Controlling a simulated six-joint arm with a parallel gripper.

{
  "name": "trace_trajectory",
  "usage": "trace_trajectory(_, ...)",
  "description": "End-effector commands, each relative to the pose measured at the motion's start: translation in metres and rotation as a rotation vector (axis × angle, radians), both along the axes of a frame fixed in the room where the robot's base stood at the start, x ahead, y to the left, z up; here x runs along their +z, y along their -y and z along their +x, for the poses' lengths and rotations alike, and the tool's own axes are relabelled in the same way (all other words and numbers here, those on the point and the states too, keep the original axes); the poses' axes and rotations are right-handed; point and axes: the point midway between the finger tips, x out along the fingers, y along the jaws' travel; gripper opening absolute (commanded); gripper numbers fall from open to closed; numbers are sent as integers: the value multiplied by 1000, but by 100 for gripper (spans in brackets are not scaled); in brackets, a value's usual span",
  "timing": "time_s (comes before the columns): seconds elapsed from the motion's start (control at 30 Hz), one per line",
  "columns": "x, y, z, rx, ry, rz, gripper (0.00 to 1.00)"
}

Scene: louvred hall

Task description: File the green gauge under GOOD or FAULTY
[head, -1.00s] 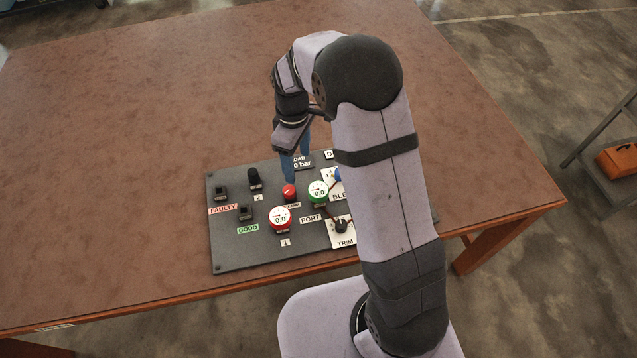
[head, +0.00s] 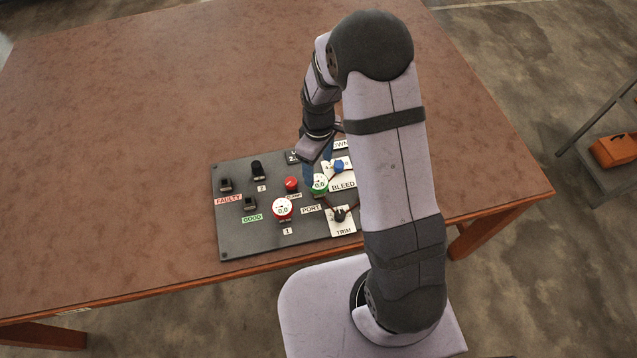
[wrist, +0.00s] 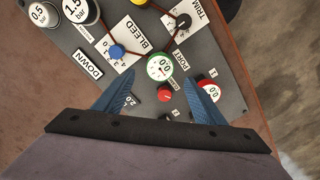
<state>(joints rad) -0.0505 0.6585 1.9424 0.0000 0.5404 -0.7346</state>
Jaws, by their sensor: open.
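The green gauge (head: 320,184) sits upright on the panel beside the PORT label and reads 0.0; it also shows in the wrist view (wrist: 160,67). My gripper (head: 322,177) is open just above it. In the wrist view the blue fingertips (wrist: 158,72) lie on either side of the gauge, with no visible grip on it. At the panel's left are two black holders: one at the FAULTY label (head: 228,199) and one at the GOOD label (head: 252,217). Both look empty.
The dark panel (head: 232,235) lies on a brown table. A red gauge (head: 282,207), red knob (head: 291,183) and black post (head: 257,172) stand left of the green gauge. A blue BLEED knob (head: 339,165) and black TRIM knob (head: 340,214) are close right. The table behind is clear.

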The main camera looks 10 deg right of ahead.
Motion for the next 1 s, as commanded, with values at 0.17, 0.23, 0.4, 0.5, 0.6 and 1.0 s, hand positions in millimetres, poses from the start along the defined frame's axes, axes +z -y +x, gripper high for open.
trace_trajectory(0.17, -18, 0, 0, 0, 0, 0, 64)
trace_trajectory(0.23, -26, 0, 0, 0, 0, 0, 64)
trace_trajectory(0.4, -47, 0, 0, 0, 0, 0, 64)
trace_trajectory(0.5, -59, 0, 0, 0, -1, 0, 64)
trace_trajectory(0.6, -70, 0, 0, 0, -1, 0, 64)
trace_trajectory(1.0, -93, 0, 0, 0, 0, 0, 64)
